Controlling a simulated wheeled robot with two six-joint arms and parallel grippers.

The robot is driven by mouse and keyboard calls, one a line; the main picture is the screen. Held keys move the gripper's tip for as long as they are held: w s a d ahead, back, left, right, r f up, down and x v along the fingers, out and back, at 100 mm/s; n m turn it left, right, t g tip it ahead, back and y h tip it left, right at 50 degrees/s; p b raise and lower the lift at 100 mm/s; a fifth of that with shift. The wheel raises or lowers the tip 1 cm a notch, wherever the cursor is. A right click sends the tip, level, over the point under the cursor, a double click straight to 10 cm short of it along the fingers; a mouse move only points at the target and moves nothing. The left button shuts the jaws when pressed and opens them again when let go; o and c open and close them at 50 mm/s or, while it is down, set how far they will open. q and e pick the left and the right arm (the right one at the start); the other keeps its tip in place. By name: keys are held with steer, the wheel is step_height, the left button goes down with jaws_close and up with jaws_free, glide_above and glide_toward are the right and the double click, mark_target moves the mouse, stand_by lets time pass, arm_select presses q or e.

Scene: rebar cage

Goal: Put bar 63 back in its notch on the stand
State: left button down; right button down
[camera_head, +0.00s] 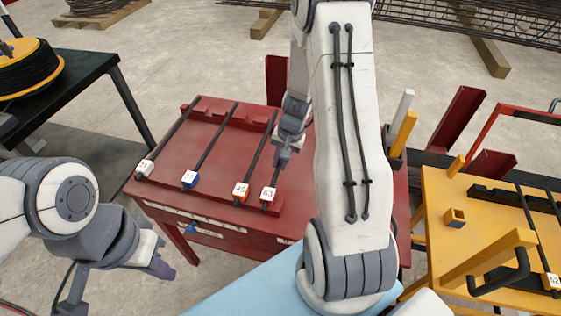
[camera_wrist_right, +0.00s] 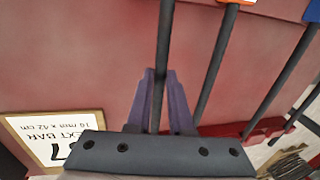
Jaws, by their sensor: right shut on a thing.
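Bar 63 (camera_head: 268,194) is a dark rod with a white tag, at the right end of the row on the red stand (camera_head: 160,187). My right gripper (camera_head: 284,160) is shut on bar 63, beyond its tag. In the right wrist view the rod (camera_wrist_right: 165,35) runs between the purple fingers (camera_wrist_right: 160,105). The tag end lies over the right end of the stand's near rail; I cannot tell whether the rod sits in a notch. The far end is hidden by my right arm. My left gripper (camera_head: 160,262) hangs empty left of the stand; its finger gap is unclear.
Several other tagged bars lie left of bar 63, the closest with an orange tag (camera_head: 241,191). A sign card (camera_wrist_right: 45,135) shows in the wrist view. A yellow table (camera_head: 450,225) stands at right, a black bench (camera_head: 75,85) with a wire spool at left.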

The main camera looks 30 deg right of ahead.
steer(key=shift+f+b, duration=0.5)
steer(key=shift+b, duration=0.1)
steer(key=c, duration=0.8)
jaws_free()
steer(key=shift+r, duration=0.15)
